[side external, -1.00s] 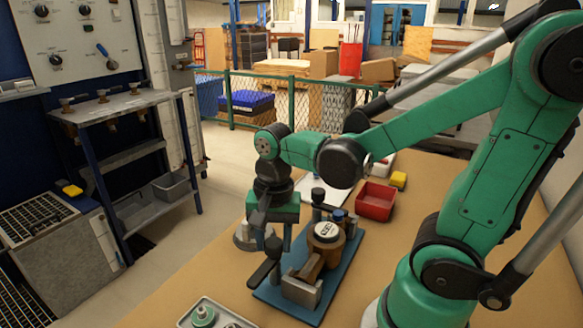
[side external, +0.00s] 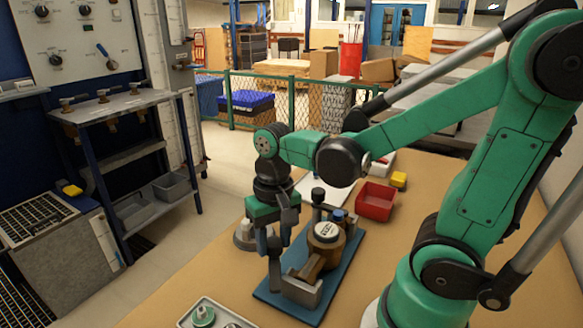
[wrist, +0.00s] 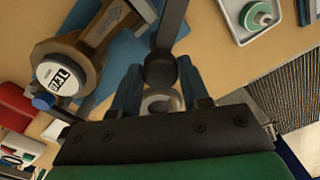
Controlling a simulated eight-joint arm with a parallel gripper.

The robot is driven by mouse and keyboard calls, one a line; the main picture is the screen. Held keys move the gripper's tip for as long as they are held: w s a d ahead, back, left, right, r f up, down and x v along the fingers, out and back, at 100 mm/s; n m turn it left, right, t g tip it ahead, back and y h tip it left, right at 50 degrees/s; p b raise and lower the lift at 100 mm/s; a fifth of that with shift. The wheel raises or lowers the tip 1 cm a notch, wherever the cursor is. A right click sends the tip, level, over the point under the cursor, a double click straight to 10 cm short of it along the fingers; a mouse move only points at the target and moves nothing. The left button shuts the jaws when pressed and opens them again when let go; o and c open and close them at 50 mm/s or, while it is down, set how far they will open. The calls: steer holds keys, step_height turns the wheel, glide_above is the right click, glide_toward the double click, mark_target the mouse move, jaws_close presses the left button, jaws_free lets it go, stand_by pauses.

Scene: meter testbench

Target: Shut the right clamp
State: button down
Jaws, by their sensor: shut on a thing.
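A brass-colored meter (side external: 326,236) with a white dial sits on the blue base plate (side external: 350,262); it also shows in the wrist view (wrist: 62,78). My gripper (side external: 274,243) is low at the plate's left edge, fingers pointing down. In the wrist view its fingers (wrist: 158,90) close around a dark clamp handle (wrist: 172,25) with a rounded end. I take this as the right clamp's handle; it stands roughly upright in the side view, and the fingers partly hide it. Another clamp has a black knob (side external: 318,194) standing upright behind the meter.
A red bin (side external: 375,202) and a yellow block (side external: 399,179) stand behind the plate. A grey tray (side external: 215,312) with a green-and-white part lies at the front left. A round grey base stands close behind my gripper. Bare table lies right of the plate.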

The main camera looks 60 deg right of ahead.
mark_target(274, 241)
steer(key=n, duration=0.5)
steer(key=shift+n, duration=0.3)
steer(key=n, duration=0.5)
steer(key=shift+n, duration=0.4)
steer(key=shift+c, duration=2.1)
jaws_free()
steer(key=shift+r, duration=2.85)
